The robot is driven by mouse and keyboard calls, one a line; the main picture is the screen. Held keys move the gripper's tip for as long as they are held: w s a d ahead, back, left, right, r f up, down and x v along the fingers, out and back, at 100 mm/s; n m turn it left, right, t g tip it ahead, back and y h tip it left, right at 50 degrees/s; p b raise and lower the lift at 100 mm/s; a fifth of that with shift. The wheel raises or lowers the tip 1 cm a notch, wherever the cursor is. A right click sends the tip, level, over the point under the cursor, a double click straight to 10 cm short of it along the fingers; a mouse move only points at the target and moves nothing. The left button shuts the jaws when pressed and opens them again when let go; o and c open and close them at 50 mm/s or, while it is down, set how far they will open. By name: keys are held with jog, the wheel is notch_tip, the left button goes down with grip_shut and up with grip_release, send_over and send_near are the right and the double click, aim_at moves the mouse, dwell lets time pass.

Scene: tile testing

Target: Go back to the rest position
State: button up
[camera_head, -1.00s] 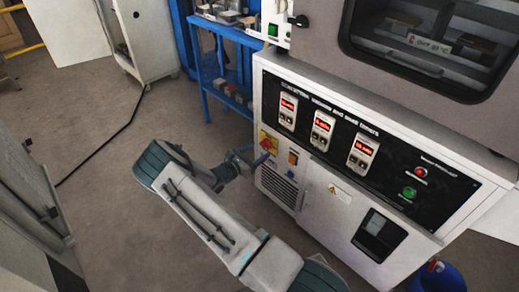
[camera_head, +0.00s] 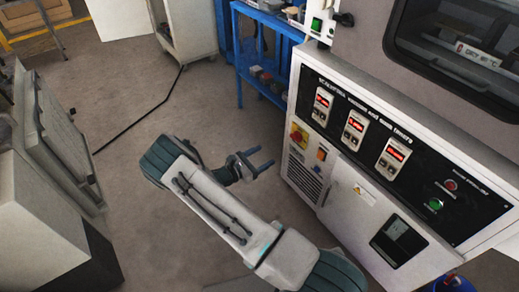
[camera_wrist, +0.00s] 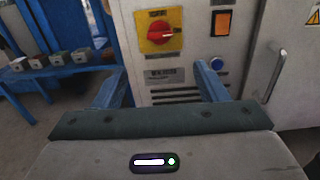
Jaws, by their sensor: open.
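My gripper (camera_head: 256,163) is open and empty, in front of the lower left part of the white machine (camera_head: 335,200) and apart from it. My arm reaches up from the bottom of the head view and bends toward the machine. In the wrist view my two blue fingers (camera_wrist: 166,88) are spread apart. Between and beyond them are a red rotary switch on a yellow plate (camera_wrist: 158,32), an orange switch (camera_wrist: 221,23), a blue button (camera_wrist: 216,63) and a vent.
A blue shelf (camera_head: 262,45) with small blocks stands behind, left of the machine. A grey cabinet (camera_head: 62,150) stands at the left. A black cable (camera_head: 140,115) crosses the open floor between. A blue bin (camera_head: 452,284) sits at the lower right.

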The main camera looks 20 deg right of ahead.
jog(key=s+d+r+m+g+y+p, duration=0.1)
jog(key=s+r+m+g+y+p, duration=0.25)
jog(key=r, duration=0.55)
jog(key=s+d+r+m+g+y+p, duration=0.15)
jog(key=s+r+m+p, duration=0.3)
jog(key=r, duration=0.55)
jog(key=s+r+m+g+y+p, duration=0.3)
jog(key=r+m+p, duration=0.2)
jog(key=r, duration=0.4)
jog(key=s+a+r+m+t+y+p, duration=0.1)
jog(key=s+a+r+m+y+p, duration=0.1)
jog(key=s+r, duration=0.4)
jog(key=s+a+r+m+t+y+p, duration=0.2)
jog(key=s+r+m+y+p, duration=0.2)
jog(key=r, duration=1)
jog(key=s+a+r+m+t+y+p, duration=0.1)
jog(key=s+a+r+m+y+p, duration=0.1)
jog(key=s+r+p, duration=0.5)
notch_tip(320, 180, up, 3)
jog(key=shift+s+a+r+m+t+y+p, duration=0.1)
jog(key=shift+s+a+m+t+y+p, duration=0.3)
jog(key=shift+p, duration=0.35)
